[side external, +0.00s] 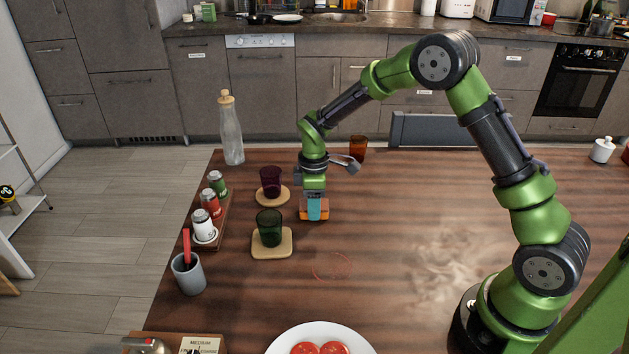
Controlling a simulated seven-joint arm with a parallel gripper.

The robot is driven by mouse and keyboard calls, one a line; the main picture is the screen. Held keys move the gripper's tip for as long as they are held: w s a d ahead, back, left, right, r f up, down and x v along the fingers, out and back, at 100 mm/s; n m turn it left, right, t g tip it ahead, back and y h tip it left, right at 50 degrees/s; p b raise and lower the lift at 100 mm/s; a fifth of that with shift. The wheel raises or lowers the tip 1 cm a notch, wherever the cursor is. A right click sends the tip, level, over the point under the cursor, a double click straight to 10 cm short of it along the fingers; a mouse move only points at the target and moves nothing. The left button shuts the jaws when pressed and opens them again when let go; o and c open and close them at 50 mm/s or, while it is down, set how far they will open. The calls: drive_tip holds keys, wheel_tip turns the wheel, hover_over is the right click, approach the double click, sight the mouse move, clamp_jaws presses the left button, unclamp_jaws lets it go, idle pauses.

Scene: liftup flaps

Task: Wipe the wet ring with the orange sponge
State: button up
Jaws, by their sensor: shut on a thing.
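The orange sponge (316,216) is at the middle of the wooden table, behind the wet ring. My gripper (315,207) points down and is shut on the sponge. I cannot tell whether the sponge touches the table or is just above it. The wet ring (332,266) shows as a thin reddish circle on the table, in front of the sponge and slightly right. Nothing covers the ring.
Left of my gripper, a purple glass (270,181) and a green glass (269,228) stand on coasters. An amber glass (358,148) stands behind. A plate of tomato slices (321,335) lies in front of the ring. The table right of the ring is clear.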

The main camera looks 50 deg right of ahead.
drive_tip(key=shift+w+a+r, duration=0.1)
drive_tip(key=shift+a+r, duration=0.05)
drive_tip(key=shift+r, duration=3.95)
